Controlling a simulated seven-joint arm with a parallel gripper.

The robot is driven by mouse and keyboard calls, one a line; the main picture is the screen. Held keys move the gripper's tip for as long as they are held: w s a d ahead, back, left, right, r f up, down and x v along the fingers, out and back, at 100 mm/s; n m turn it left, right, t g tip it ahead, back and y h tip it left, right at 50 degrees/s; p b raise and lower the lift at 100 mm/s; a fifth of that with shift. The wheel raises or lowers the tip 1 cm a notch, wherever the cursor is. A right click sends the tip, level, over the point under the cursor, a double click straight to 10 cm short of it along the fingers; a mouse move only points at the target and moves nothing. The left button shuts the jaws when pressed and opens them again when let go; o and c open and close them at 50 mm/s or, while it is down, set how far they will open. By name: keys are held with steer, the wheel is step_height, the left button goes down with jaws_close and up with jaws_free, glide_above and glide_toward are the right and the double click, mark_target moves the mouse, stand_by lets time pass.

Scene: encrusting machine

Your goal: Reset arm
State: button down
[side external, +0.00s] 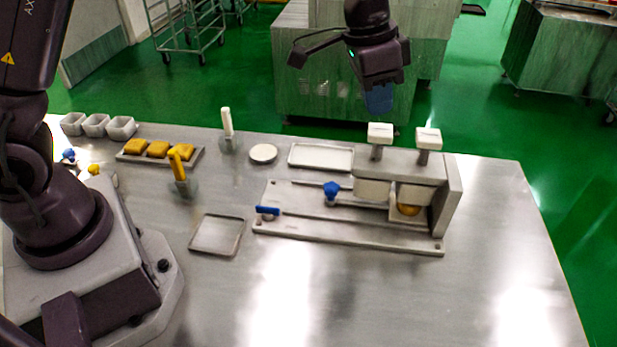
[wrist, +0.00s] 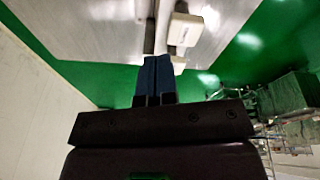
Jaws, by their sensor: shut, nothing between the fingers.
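My gripper (side external: 378,99) has blue fingers and hangs above the far edge of the steel table, just over the white square knobs of the encrusting machine. In the wrist view the blue fingers (wrist: 154,80) lie side by side, shut and empty. The encrusting machine (side external: 452,205) stands on the right half of the table, with a left white knob (side external: 380,131) and a right white knob (side external: 428,137) on top. A yellow-brown ball (side external: 408,209) sits under the right part of the machine.
The steel table (side external: 330,300) is clear at the front. An empty tray (side external: 217,235), a white tray (side external: 321,157), a round white disc (side external: 263,153), a tray with yellow blocks (side external: 158,149), yellow-handled (side external: 179,168) and white-handled (side external: 227,122) tools and white cups (side external: 96,125) lie left of or behind the machine.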

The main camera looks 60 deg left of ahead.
steer(key=s+a+r+n+t, duration=0.1)
steer(key=s+a+r+n, duration=0.1)
steer(key=s, duration=0.6)
steer(key=s+a+r+n+t+y, duration=0.1)
steer(key=s+a+r, duration=0.3)
steer(key=s, duration=0.5)
steer(key=s+a+r+n+t, duration=0.1)
steer(key=s+a+r+n, duration=0.1)
steer(key=s+a, duration=0.3)
steer(key=s+r, duration=0.1)
steer(key=s, duration=0.2)
steer(key=shift+s+a+r+n+t+y, duration=0.15)
steer(key=shift+a+n+t+y, duration=0.15)
steer(key=shift+a+t+y, duration=0.1)
